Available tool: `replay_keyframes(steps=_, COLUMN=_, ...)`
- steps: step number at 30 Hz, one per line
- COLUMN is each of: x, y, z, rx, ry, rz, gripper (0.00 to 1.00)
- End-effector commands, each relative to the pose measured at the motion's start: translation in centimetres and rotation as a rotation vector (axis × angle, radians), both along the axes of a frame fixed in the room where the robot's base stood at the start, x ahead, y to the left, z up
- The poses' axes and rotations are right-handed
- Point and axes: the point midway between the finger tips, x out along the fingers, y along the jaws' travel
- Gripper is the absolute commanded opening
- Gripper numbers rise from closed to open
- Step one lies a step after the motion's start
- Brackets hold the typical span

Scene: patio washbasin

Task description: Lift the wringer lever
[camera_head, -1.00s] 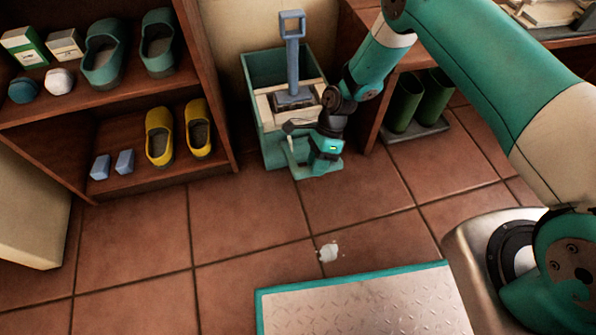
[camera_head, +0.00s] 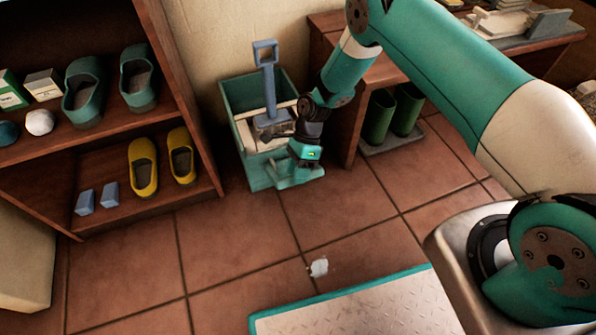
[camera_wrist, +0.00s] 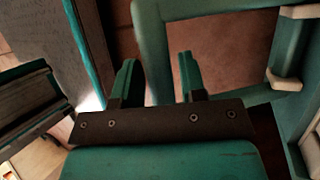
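The wringer lever (camera_head: 267,90) is a blue-grey upright bar with a square loop at its top. It rises from the wringer (camera_head: 270,124) in a teal mop bucket (camera_head: 252,165) against the wall. My gripper (camera_head: 303,172) is low at the bucket's front right, below and to the right of the lever's loop, apart from it. In the wrist view my gripper (camera_wrist: 158,80) has its two teal fingers spread. A teal frame edge (camera_wrist: 152,45) shows between and beyond them; I cannot tell whether they touch it. My wrist hides part of the bucket's front.
A shoe shelf (camera_head: 130,205) with green and yellow clogs (camera_head: 144,168) stands left. A wooden bench (camera_head: 345,140) with green boots (camera_head: 379,115) below it stands right of the bucket. A metal-topped platform (camera_head: 360,315) lies in front; tiled floor between is mostly clear.

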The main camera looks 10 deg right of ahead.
Motion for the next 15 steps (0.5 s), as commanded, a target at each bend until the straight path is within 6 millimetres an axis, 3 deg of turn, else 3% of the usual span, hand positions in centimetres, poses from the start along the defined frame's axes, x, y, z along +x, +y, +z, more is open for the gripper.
replay_keyframes(steps=3, x=0.6, y=0.1, z=0.1, rx=0.002, ry=-0.017, rz=-0.004, gripper=0.53)
replay_keyframes(steps=11, x=0.4, y=0.0, z=0.2, rx=0.001, ry=-0.008, rz=-0.004, gripper=0.53)
replay_keyframes(steps=15, x=0.9, y=-0.5, z=1.5, rx=0.001, ry=-0.01, rz=-0.006, gripper=0.53)
